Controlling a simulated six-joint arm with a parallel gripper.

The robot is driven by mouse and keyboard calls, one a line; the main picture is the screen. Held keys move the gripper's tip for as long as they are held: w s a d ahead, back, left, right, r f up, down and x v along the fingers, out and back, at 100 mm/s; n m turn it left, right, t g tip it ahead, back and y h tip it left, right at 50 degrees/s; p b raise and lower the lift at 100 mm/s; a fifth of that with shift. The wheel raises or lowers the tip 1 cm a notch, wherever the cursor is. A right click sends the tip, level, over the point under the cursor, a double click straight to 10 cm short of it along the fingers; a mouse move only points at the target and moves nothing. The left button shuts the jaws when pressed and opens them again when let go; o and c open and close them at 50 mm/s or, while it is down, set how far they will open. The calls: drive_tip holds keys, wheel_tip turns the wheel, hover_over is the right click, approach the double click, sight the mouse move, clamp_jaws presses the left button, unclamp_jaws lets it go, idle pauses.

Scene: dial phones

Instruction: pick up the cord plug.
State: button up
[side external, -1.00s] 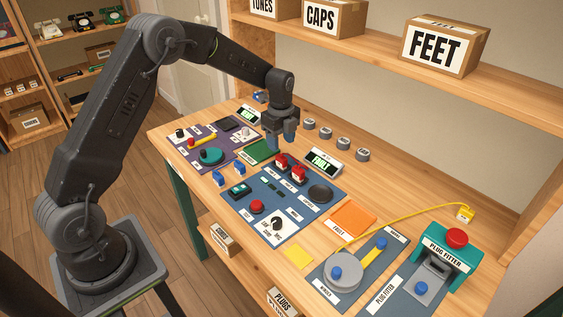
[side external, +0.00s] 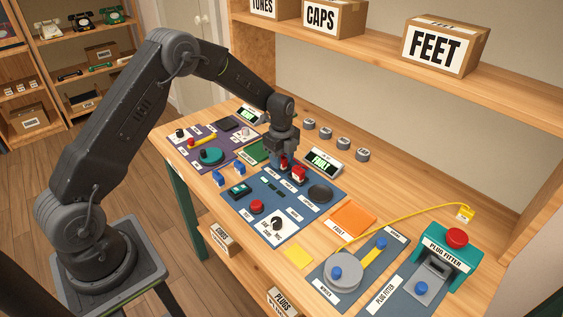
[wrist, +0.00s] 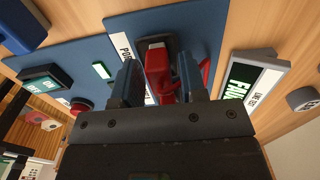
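A yellow plug (side external: 465,213) lies at the end of a yellow cord (side external: 410,210), behind the plug fitter at right in the side view. My gripper (side external: 285,155) is far to its left, low over the blue panel (side external: 265,214). In the wrist view my gripper (wrist: 160,78) has its two blue-grey fingers apart, with a red piece (wrist: 160,60) between and just beyond them. In the side view the gripper partly hides this red piece (side external: 283,164). Whether the fingers touch it I cannot tell. The yellow plug is not in the wrist view.
The FAULT display (side external: 322,162) is just right of the gripper. The teal plug fitter (side external: 447,249) and the winder (side external: 344,271) stand at the front right. Bare wood lies behind the orange pad (side external: 353,218).

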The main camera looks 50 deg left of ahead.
clamp_jaws()
